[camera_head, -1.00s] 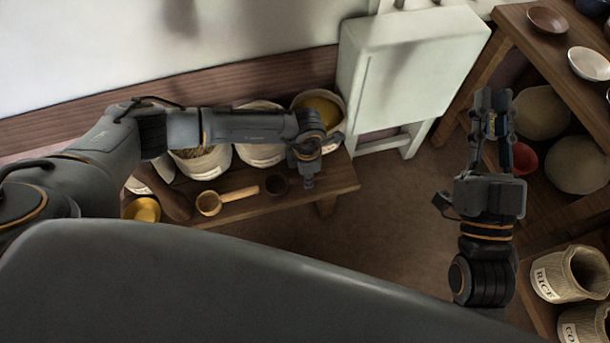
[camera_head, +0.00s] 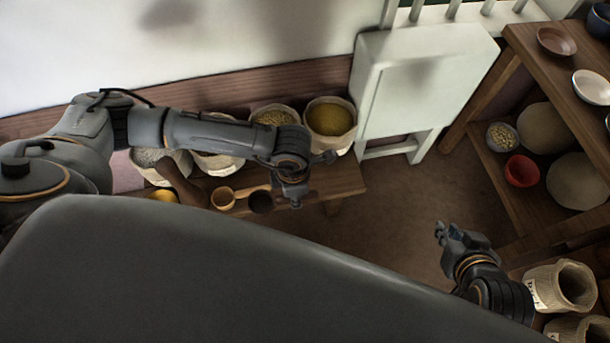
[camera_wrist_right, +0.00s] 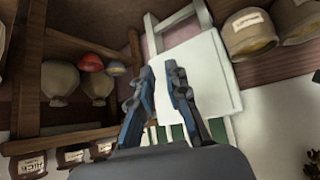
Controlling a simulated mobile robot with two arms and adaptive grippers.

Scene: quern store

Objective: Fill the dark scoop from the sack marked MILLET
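The dark scoop (camera_head: 260,201) shows as a dark round bowl over the front of the bench, right of a pale wooden scoop (camera_head: 222,198). My left gripper (camera_head: 298,204) is at its right side and appears shut on its handle; the fingers are mostly hidden from above. Open sacks stand along the bench back: one with yellowish contents (camera_head: 331,118), one with tan grain (camera_head: 273,118), and others partly behind my left arm. No label there can be read as MILLET. My right gripper (camera_head: 439,232) is open and empty over the floor; its parted fingers show in the right wrist view (camera_wrist_right: 159,69).
A white cabinet (camera_head: 420,75) stands right of the bench (camera_head: 345,178). A wooden shelf unit (camera_head: 560,75) at right holds bowls, a red bowl (camera_head: 521,170) and round sacks. Labelled sacks (camera_head: 560,285) stand below it. The floor between is clear.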

